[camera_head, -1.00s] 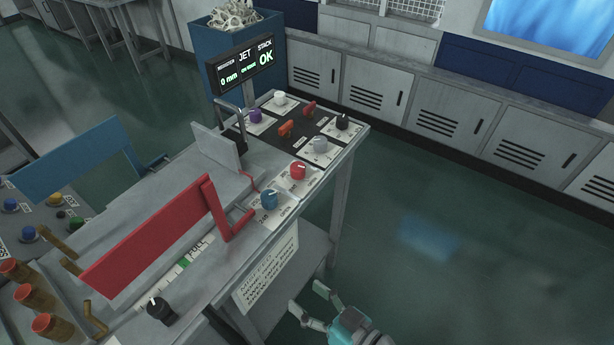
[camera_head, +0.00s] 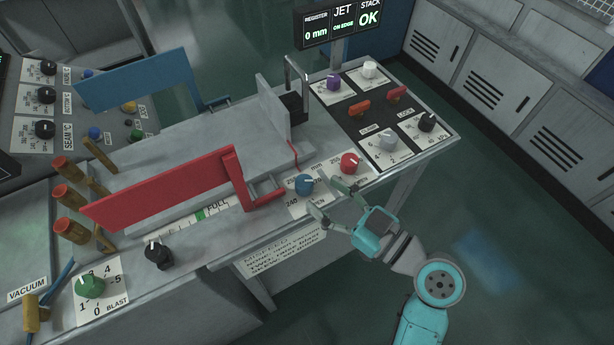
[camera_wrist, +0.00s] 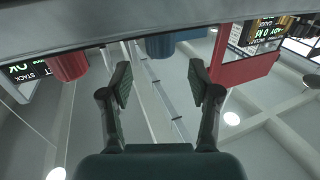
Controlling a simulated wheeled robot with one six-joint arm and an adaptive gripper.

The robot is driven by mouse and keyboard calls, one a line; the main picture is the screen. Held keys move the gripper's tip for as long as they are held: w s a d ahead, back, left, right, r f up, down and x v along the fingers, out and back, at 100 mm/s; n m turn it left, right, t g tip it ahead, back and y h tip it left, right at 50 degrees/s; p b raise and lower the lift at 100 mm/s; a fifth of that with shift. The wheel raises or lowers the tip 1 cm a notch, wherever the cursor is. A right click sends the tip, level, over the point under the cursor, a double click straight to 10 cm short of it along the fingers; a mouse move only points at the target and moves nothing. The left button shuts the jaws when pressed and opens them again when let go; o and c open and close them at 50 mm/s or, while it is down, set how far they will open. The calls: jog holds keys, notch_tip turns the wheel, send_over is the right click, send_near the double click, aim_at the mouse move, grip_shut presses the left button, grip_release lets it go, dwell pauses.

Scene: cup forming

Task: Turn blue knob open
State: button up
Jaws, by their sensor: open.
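The blue knob (camera_head: 304,184) sits on a white dial plate marked in mm on the near side of the bench, left of the red knob (camera_head: 350,163). My gripper (camera_head: 330,201) is open and empty, just in front of the blue knob and a little to its right. In the wrist view the blue knob (camera_wrist: 173,45) is at the top, beyond the fingertips of my gripper (camera_wrist: 162,82) and slightly right of the middle. The red knob (camera_wrist: 68,66) is at the upper left there. No contact with the blue knob is visible.
A red guard plate (camera_head: 165,190) with a bracket stands left of the blue knob. A display (camera_head: 340,26) reads "REGISTER 0 mm", "JET ON EDGE", "STACK OK". Open floor lies right of the bench.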

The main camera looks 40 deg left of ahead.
aim_at(311, 187)
jog(key=shift+a, duration=2.95)
jog(key=c, duration=1.2)
